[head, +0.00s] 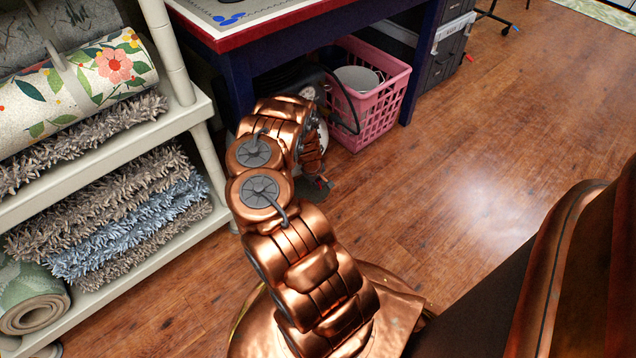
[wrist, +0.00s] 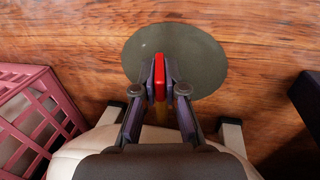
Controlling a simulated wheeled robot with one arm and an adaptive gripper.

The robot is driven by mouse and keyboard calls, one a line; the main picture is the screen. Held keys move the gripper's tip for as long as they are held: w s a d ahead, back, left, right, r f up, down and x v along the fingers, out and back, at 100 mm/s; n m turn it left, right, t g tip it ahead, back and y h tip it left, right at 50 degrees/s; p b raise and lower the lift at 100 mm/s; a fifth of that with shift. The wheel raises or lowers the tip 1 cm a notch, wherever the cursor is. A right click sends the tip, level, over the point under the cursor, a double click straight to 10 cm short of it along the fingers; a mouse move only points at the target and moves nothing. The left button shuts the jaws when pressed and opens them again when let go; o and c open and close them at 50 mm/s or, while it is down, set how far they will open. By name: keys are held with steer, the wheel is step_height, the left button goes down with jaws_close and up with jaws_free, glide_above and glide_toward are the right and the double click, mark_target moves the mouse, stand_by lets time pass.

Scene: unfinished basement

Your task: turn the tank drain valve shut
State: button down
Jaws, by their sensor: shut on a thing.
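The red drain valve handle (wrist: 159,78) stands between the fingertips of my gripper (wrist: 160,82) in the wrist view, with the fingers closed against both its sides. A short brass-coloured stem (wrist: 161,110) shows below it. The pale tank (wrist: 92,145) fills the bottom of the wrist view, with my gripper body covering its middle. In the head view my copper arm hides most of the tank, and a small part of my gripper (head: 321,182) shows low beside the arm. How far the handle is turned is hard to tell.
A dark grey round patch (wrist: 200,60) lies on the wood floor beyond the handle. A pink basket (head: 378,118) stands under the workbench (head: 290,35), close to the right of my arm. A shelf of rolled rugs (head: 195,112) is at left. The floor at right is clear.

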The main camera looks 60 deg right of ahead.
mark_target(317, 181)
steer(key=shift+r+h+p, duration=0.15)
steer(key=shift+h+p, duration=0.35)
steer(key=shift+p, duration=1.95)
steer(key=shift+w+a+f+p, duration=0.1)
steer(key=shift+f+p, duration=0.1)
steer(key=shift+p, duration=0.65)
steer(key=c, duration=1.2)
jaws_free()
steer(key=shift+c, duration=0.2)
step_height(317, 181, up, 8)
steer(key=shift+f, duration=0.1)
steer(key=shift+r, duration=1.1)
